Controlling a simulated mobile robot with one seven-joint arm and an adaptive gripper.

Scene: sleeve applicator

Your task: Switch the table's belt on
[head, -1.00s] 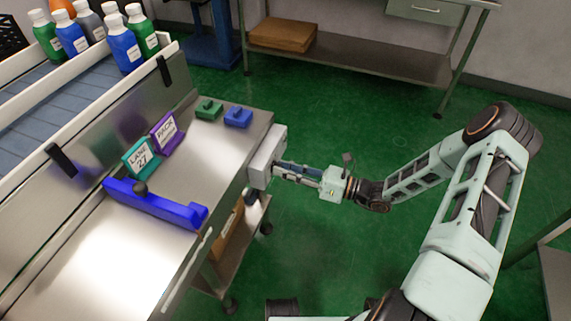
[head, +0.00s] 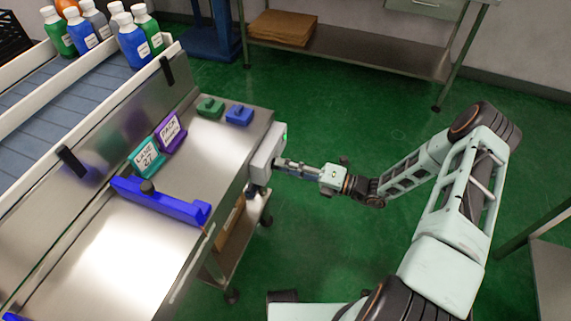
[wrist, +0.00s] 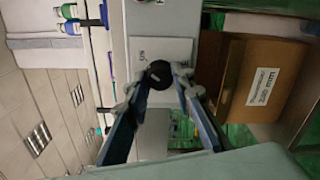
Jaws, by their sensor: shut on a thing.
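The grey switch box (head: 265,156) sits on the table's right edge in the head view, with a small green light (head: 285,138) lit on it. In the wrist view a round black knob (wrist: 159,74) stands on its white plate (wrist: 172,49), which has small lettering I cannot read. My gripper (head: 275,162) is at the box's outer face. In the wrist view its two fingertips (wrist: 158,76) are closed on either side of the knob. The head view hides the knob.
The metal table carries a blue bar (head: 160,200), a teal sign (head: 146,160), a purple sign (head: 171,132) and small green (head: 210,108) and blue blocks (head: 239,115). Bottles (head: 130,45) stand by the grey belt (head: 60,110). Green floor around my arm is open.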

